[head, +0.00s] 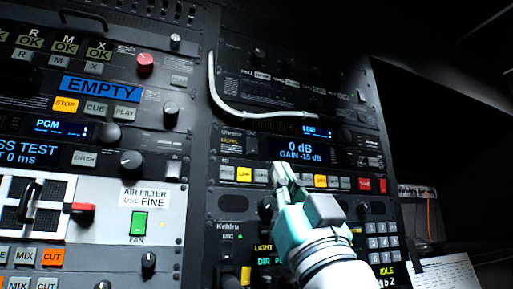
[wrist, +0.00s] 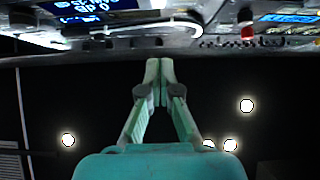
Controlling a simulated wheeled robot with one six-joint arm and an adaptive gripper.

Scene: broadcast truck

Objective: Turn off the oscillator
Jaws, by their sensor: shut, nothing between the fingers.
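No control that I can read as the oscillator shows; most small labels are too small or dark to read. My gripper (head: 281,172) is shut and empty in front of the right rack. Its tips overlap the button row below a display (head: 299,149) reading "0 dB GAIN -15 dB". I cannot tell whether they touch the panel. That row has lit yellow buttons (head: 244,174) and a red button (head: 364,184) at its right. My gripper hides part of the row and the panel below. In the wrist view, my closed fingertips (wrist: 160,66) point up toward the panel edge.
A pale cable (head: 214,88) loops across the upper right rack. The left rack holds an "EMPTY" display (head: 101,88), a red knob (head: 146,63), a green FAN switch (head: 138,223) and a protruding black handle (head: 30,203). A keypad (head: 383,243) is at lower right. Dark space lies further right.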

